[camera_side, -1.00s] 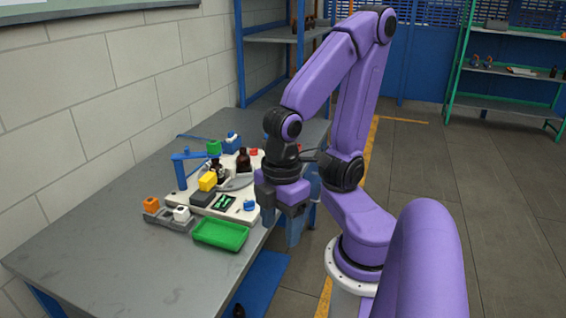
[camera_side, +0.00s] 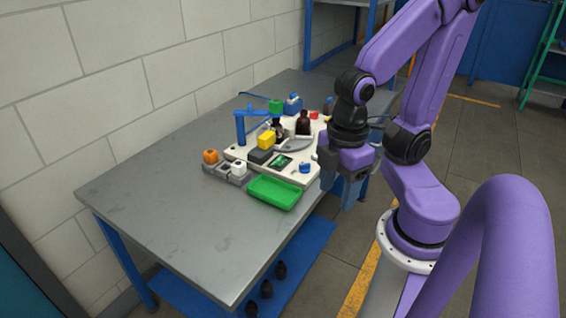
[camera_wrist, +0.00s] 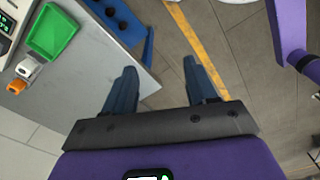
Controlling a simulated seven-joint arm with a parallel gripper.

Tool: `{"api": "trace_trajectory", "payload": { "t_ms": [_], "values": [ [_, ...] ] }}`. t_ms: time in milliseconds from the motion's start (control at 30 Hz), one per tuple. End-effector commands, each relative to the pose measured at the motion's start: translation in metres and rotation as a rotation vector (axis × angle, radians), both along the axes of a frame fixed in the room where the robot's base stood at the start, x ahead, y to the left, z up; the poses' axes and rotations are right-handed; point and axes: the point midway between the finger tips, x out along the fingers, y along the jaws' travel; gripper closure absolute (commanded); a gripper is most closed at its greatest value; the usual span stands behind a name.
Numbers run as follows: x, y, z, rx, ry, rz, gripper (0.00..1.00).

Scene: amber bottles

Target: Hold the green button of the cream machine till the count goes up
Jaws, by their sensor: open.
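The cream machine (camera_side: 298,175) sits on the grey table, with two dark bottles (camera_side: 303,123) on it. Its front panel has a small dark display (camera_side: 283,161) with green marks, too small to read, and a blue knob (camera_side: 305,168). A green block (camera_side: 276,106) shows at its back; I cannot tell whether it is the green button. My gripper (camera_side: 347,195) hangs off the table's right edge, to the right of the machine and apart from it. In the wrist view my gripper (camera_wrist: 158,73) is open and empty, and part of the display (camera_wrist: 5,22) shows at the left edge.
A green tray (camera_side: 275,193) lies in front of the machine. Left of it a grey holder (camera_side: 222,173) carries an orange-topped and a white-topped piece. The table's near part is clear.

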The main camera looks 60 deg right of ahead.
Motion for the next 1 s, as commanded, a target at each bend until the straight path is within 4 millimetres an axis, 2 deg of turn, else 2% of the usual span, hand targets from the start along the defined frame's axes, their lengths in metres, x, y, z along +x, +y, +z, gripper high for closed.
{"api": "trace_trajectory", "payload": {
  "t_ms": [33,133,167,1000],
  "values": [
    [0.0000,0.0000,0.0000,0.000,0.000,0.000,0.61],
    [0.0000,0.0000,0.0000,0.000,0.000,0.000,0.94],
    [0.0000,0.0000,0.0000,0.000,0.000,0.000,1.00],
    [0.0000,0.0000,0.0000,0.000,0.000,0.000,1.00]
  ]
}}
